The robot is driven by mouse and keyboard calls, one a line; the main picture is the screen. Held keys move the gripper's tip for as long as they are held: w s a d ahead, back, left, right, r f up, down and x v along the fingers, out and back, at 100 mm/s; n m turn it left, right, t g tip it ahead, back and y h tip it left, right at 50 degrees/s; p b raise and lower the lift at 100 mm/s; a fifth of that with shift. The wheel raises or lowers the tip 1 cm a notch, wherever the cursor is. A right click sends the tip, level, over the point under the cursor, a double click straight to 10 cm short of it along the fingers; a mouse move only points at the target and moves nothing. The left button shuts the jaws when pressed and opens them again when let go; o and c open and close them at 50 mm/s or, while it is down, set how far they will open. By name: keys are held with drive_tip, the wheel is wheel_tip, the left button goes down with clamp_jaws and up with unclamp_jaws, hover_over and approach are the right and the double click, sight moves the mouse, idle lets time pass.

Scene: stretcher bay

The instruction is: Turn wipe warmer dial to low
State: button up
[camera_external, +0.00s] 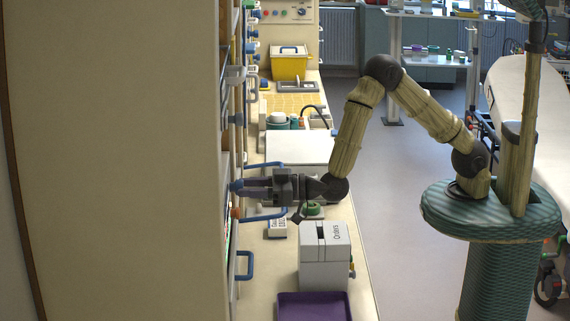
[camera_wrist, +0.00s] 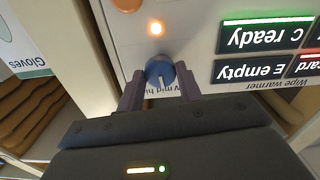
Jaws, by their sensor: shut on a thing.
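The wipe warmer panel (camera_wrist: 205,35) fills the upper part of the wrist view, with its lettering upside down. Its blue dial (camera_wrist: 160,70) sits between the two fingertips of my gripper (camera_wrist: 160,82), which is shut on it. A pale pointer line on the dial points down in the picture, toward lettering that reads "mid hi". The rest of that lettering is partly hidden by a finger, and I cannot tell the exact setting. In the external view my gripper (camera_external: 243,187) reaches left to the wall units, with the dial (camera_external: 235,186) at its tips.
A lit orange lamp (camera_wrist: 156,27) and an orange button sit above the dial in the wrist view. Blue handles (camera_external: 246,265) jut out near my gripper in the external view. A grey-white box (camera_external: 325,265) and purple tray (camera_external: 312,307) stand on the counter below.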

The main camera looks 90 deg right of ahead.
drive_tip(key=shift+n+b, duration=2.3)
drive_tip(key=shift+n, duration=1.2)
drive_tip(key=o, duration=1)
